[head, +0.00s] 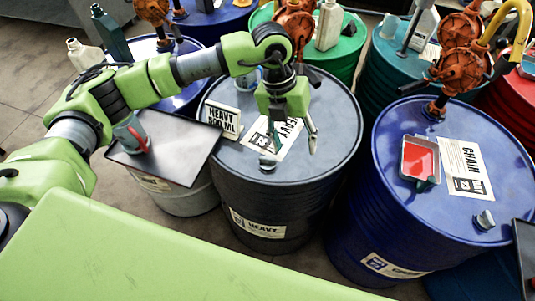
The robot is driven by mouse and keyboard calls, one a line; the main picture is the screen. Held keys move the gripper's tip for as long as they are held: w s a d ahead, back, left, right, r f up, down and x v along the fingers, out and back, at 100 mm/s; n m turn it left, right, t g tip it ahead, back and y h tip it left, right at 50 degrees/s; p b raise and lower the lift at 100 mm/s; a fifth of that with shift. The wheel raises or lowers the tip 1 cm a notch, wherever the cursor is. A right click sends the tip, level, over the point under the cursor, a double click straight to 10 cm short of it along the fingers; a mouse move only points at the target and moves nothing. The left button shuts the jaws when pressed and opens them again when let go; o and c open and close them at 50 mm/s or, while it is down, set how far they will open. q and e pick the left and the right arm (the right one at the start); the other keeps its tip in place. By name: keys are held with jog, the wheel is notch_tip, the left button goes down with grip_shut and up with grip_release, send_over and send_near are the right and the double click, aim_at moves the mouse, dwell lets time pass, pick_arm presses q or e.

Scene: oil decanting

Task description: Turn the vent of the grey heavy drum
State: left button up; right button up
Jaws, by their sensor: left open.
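The grey heavy drum (335,125) stands upright in the middle of the head view, with a "HEAVY" label on its lid and another on its side. A small grey vent fitting (267,163) sits on the lid near its front edge. My left gripper (292,142) hangs over the lid, pointing down. Its fingers are apart with nothing between them. The fingertips are above and to the right of the vent in the picture, apart from it. The gripper hides part of the lid label. My right gripper is not in view.
A "HEAVY 500 ML" card (221,118) stands at the lid's left edge. A black tray (185,160) holding a grey and red jug (130,134) is to the left. The blue chain drum (450,225) with a red tray (420,160) stands close on the right. More drums, pumps and bottles crowd behind.

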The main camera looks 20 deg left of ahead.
aim_at(268, 158)
pick_arm(q)
jog(key=w+a+n+y, duration=0.1)
jog(key=w+a+y, duration=0.15)
jog(key=a, duration=0.55)
jog(key=shift+t+y, duration=0.25)
jog(key=shift+t, duration=0.05)
jog(key=f+p, duration=0.1)
jog(key=f, duration=0.3)
jog(key=f+p, duration=0.2)
jog(key=f, duration=0.2)
jog(key=f+p, duration=0.2)
jog(key=f, duration=0.1)
jog(key=shift+s+d+f, duration=0.1)
jog(key=shift+d+f, duration=0.25)
jog(key=shift+f, duration=0.55)
jog(key=c, duration=1.1)
